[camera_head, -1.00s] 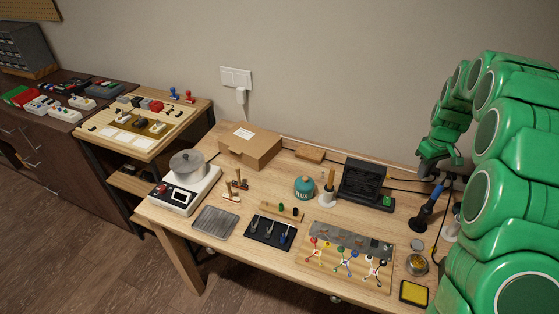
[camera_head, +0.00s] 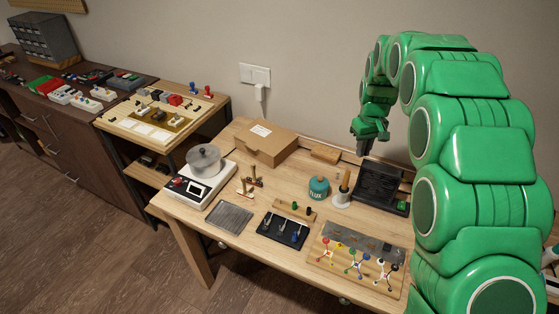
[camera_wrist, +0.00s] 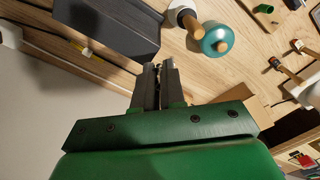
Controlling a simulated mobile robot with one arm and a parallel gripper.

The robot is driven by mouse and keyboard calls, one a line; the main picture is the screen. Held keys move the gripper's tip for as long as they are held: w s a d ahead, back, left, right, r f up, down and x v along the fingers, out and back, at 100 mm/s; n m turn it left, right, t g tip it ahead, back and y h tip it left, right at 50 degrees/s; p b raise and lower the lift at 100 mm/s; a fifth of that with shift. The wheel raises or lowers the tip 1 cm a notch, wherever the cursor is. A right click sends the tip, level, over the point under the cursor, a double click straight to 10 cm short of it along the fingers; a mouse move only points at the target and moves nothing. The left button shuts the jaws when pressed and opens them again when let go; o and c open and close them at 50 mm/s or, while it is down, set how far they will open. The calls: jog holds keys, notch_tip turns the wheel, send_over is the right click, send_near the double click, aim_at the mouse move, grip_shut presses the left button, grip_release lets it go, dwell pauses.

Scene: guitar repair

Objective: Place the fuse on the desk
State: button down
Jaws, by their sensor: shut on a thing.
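My gripper (camera_head: 363,146) is in the air above the back right of the wooden desk (camera_head: 288,184), near the dark open case. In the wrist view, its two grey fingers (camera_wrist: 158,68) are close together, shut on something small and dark. That thing is mostly hidden between the fingertips; I take it for the fuse but cannot make out its shape. The desk also shows in the wrist view (camera_wrist: 203,75), below and apart from the fingertips. No other fuse can be made out on the desk.
The dark case (camera_head: 378,184), a teal flux jar (camera_head: 318,188) and a wood-handled tool in a white holder (camera_head: 343,190) stand near my gripper. A cardboard box (camera_head: 268,143) is further left, with a scale and pot (camera_head: 203,160). Bare desk lies between box and jar.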

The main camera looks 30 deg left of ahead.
jog(key=s+a, duration=0.4)
jog(key=a, duration=0.4)
jog(key=s+a, duration=0.3)
jog(key=a, duration=0.5)
send_over(298, 166)
jog(key=shift+f, duration=9)
jog(key=shift+f, duration=0.2)
jog(key=c, duration=1.2)
grip_release()
jog(key=shift+a+r, duration=0.1)
jog(key=shift+r, duration=0.1)
